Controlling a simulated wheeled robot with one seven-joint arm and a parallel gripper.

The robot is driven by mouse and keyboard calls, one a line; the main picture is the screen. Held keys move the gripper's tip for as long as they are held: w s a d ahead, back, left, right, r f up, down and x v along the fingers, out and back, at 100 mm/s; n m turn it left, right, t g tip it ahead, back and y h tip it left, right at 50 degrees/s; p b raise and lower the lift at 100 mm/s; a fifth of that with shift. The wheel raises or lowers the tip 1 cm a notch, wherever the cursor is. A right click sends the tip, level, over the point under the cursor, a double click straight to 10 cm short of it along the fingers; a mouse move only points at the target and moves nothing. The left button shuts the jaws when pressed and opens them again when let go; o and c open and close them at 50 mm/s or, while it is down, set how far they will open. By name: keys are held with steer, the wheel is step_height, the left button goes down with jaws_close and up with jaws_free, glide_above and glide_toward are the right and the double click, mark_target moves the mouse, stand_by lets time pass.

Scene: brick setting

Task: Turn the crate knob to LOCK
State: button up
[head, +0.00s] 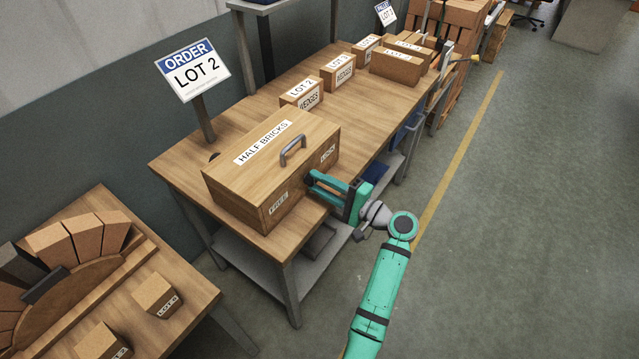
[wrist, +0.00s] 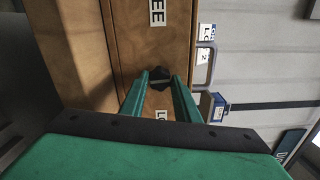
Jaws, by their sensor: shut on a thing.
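The wooden crate (head: 235,182) stands on the workbench, with a "HALF BRICKS" label on its lid. Its near face carries a "FREE" label (head: 278,203) at the left and a "LOCK" label (head: 327,154) at the right. In the wrist view the dark knob (wrist: 158,72) sits on that face between the "FREE" label (wrist: 157,12) and the partly hidden "LOCK" label (wrist: 161,116). My gripper (head: 309,181) is at that face, its green fingers on both sides of the knob, shut on it. In the head view the fingers hide the knob. I cannot tell which way it points.
A metal handle (head: 293,150) stands up from the lid. Several smaller cartons stand farther along the workbench (head: 190,159). A "LOT 2" order sign (head: 192,71) stands behind the crate. A second table with bricks is at the lower left. The floor at the right is clear.

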stand_by(0.3)
steer(key=o, duration=1.1)
steer(key=shift+c, duration=0.2)
steer(key=shift+s+d, duration=0.1)
steer(key=v, duration=1)
steer(key=shift+s+d, duration=0.15)
steer(key=shift+d, duration=0.05)
